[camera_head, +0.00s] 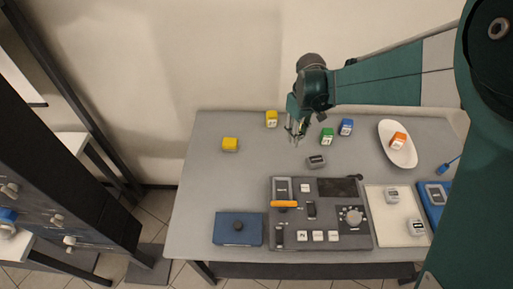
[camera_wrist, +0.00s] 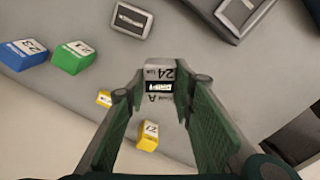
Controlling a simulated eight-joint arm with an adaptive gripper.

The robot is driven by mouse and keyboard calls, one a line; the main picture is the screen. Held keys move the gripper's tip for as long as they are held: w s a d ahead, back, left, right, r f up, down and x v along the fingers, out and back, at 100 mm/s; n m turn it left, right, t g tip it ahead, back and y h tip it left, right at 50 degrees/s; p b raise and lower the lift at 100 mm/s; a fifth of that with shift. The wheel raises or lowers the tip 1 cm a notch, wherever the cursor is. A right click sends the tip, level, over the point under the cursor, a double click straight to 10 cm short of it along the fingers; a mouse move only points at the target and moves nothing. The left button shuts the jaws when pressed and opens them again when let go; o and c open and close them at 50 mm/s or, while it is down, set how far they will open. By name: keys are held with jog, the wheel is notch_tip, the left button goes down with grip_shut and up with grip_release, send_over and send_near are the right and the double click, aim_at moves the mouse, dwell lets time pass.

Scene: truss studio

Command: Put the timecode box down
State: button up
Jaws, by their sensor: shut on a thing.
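The timecode box (camera_wrist: 160,74) is a small grey block marked 24 and A, with a dark display. In the wrist view it sits between my fingertips. My gripper (camera_head: 297,137) is shut on it, pointing down over the back middle of the grey table (camera_head: 205,190). In the head view the fingers mostly hide the box. I cannot tell exactly how high it is above the table. A similar grey box (camera_head: 316,161) lies on the table just in front and to the right of my gripper; a grey box with a dark label (camera_wrist: 130,20) shows in the wrist view.
A white dish (camera_head: 391,154) holds an orange block (camera_head: 398,140). A control console (camera_head: 345,238) and blue box (camera_head: 238,229) are in front.

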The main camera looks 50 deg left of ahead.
jog(key=n, duration=0.2)
send_over(257, 147)
jog(key=shift+s+f, duration=0.15)
jog(key=shift+f, duration=0.3)
jog(key=shift+f, duration=0.1)
jog(key=shift+f, duration=3.05)
jog(key=shift+f, duration=1.85)
jog(key=shift+f, duration=0.2)
jog(key=o, duration=0.9)
jog(key=shift+r, duration=0.25)
notch_tip(257, 147, up, 12)
jog(key=shift+f, duration=0.1)
